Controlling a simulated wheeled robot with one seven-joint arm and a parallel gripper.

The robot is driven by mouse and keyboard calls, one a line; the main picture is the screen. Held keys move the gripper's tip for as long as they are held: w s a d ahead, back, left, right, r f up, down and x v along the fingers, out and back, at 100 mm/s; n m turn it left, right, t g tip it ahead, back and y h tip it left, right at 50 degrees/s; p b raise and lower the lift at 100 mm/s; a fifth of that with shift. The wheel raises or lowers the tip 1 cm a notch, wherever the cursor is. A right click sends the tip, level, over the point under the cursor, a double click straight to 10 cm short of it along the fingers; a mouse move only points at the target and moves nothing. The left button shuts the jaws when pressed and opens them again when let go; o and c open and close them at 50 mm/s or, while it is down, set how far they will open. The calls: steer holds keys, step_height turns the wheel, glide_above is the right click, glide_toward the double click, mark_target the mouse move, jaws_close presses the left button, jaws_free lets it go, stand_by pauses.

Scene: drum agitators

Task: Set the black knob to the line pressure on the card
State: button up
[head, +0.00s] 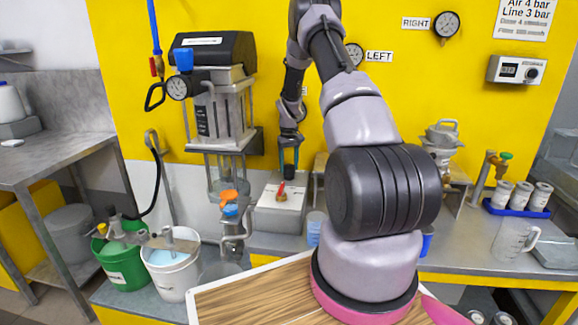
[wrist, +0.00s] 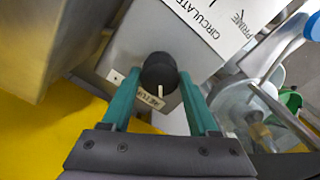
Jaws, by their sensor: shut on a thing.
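The black knob (wrist: 158,68) sits on the grey box (wrist: 185,45), with a pale pointer mark at its lower edge. My gripper (wrist: 160,77) has its teal fingers on both sides of the knob, shut on it. A small label beside the knob is partly covered and hard to read.
A red lever (head: 281,190) stands on the box's white plate, marked CIRCULATE and PRIME. The pump (head: 215,110) with its gauge (head: 177,88) is to the left. Gauges labelled LEFT (head: 354,54) and RIGHT (head: 446,24) hang on the wall. Green (head: 122,268) and white (head: 172,275) buckets stand at lower left.

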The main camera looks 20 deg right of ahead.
mark_target(289, 166)
steer(key=m, duration=0.4)
steer(key=shift+m, duration=1.9)
steer(key=o, duration=1.4)
steer(key=shift+c, duration=0.2)
step_height(289, 166, up, 11)
